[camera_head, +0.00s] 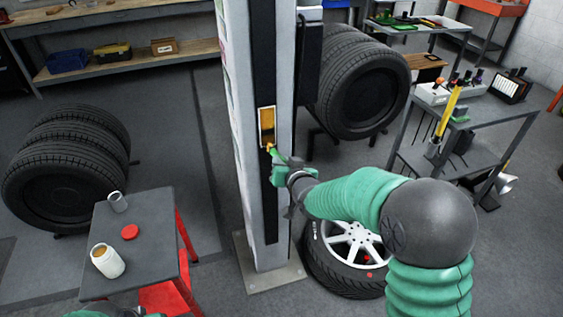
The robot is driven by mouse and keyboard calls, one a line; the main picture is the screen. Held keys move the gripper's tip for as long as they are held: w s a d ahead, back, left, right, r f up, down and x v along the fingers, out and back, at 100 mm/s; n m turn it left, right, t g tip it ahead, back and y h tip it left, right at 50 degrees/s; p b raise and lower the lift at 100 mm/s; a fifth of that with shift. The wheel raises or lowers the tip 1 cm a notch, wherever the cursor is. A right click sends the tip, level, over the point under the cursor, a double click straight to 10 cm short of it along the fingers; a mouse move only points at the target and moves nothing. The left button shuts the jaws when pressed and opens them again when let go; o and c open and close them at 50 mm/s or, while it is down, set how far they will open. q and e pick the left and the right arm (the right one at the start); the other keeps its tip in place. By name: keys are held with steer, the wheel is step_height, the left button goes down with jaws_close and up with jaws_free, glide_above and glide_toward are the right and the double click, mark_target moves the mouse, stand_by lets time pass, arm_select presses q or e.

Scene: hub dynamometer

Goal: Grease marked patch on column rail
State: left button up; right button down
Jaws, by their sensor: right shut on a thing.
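The marked patch (267,126) is a pale-outlined rectangle on the dark rail of the upright column (246,190). Its inside looks amber, with a darker upper part. My right gripper (279,168) is shut on a small brush-like tool (272,150) with an orange-yellow tip. The tip is at the patch's lower edge; I cannot tell whether it touches. The gripper hides most of the tool. An open white jar (107,262) with amber contents stands on the small table at left. Only a sliver of my left arm shows at the bottom edge.
The small grey table (150,240) also holds a red lid (130,232) and a grey cup (118,202). A wheel (350,245) lies beside the column base. Tyres (65,170) stand at left, others hang behind the column. A tool cart (490,125) is at right.

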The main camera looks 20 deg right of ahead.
steer(key=s, duration=0.6)
steer(key=shift+d, duration=0.1)
steer(key=s, duration=0.3)
steer(key=shift+b, duration=0.3)
stand_by(0.6)
